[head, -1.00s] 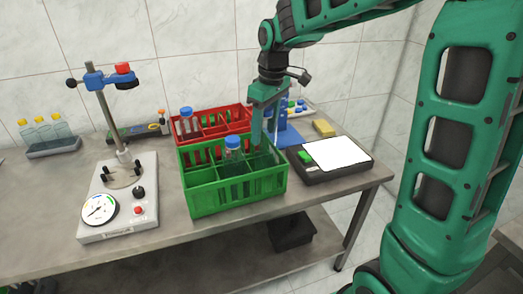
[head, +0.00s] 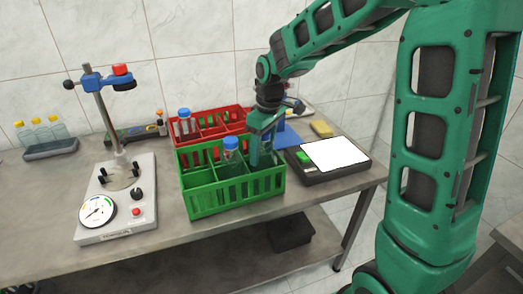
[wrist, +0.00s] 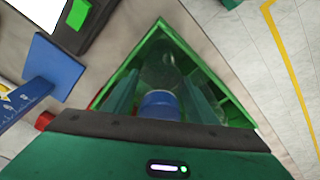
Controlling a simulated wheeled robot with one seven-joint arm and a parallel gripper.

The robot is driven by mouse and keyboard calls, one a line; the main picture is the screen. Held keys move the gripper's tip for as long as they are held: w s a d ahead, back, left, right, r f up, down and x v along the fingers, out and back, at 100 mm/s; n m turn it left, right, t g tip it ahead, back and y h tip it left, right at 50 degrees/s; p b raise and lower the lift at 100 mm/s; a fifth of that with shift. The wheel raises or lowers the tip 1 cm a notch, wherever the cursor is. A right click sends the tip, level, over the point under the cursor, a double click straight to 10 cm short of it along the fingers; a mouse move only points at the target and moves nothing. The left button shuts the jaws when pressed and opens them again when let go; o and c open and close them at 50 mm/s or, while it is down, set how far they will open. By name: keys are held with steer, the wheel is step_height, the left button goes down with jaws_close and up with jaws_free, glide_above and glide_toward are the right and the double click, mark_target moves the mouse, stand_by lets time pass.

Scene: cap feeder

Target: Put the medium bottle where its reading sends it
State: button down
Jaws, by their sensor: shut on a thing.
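My gripper (head: 258,155) is over the right part of the green crate (head: 235,200). In the wrist view its fingers (wrist: 160,100) are shut on a clear bottle (wrist: 162,72) with a blue cap, inside a green-walled compartment of the crate. Whether this bottle rests on the crate floor I cannot tell. In the head view the held bottle is hidden by the gripper. Another blue-capped bottle (head: 231,146) stands upright in the green crate, left of my gripper. The tester (head: 118,195) at the left has a round dial (head: 96,212); its needle is too small to read surely.
A red crate (head: 212,128) stands behind the green one, with a blue-capped bottle (head: 184,116) in its left part. A black device with a white plate (head: 337,154) and a yellow block (head: 321,129) lie to the right. Several yellow-capped bottles (head: 42,132) stand at the far left.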

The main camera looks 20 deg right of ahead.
steer(key=c, duration=1)
jaws_free()
steer(key=r, duration=0.8)
steer(key=s+d+r, duration=0.1)
steer(key=r, duration=0.3)
steer(key=shift+s, duration=0.1)
steer(key=s+d+f+m, duration=0.2)
steer(key=s+d+m, duration=0.4)
steer(key=s+d, duration=0.6)
steer(key=s+d+f+m, duration=0.1)
steer(key=s+f+m, duration=0.1)
steer(key=s, duration=0.4)
steer(key=s+d+f+m+g, duration=0.1)
steer(key=s+d+f+m, duration=0.1)
steer(key=s, duration=0.4)
steer(key=s+d+f+m, duration=0.1)
steer(key=s+f+m, duration=0.1)
steer(key=s, duration=0.4)
steer(key=shift+s+d+f+m+h, duration=0.25)
steer(key=shift+s+d+m+h, duration=0.1)
steer(key=shift+m, duration=0.45)
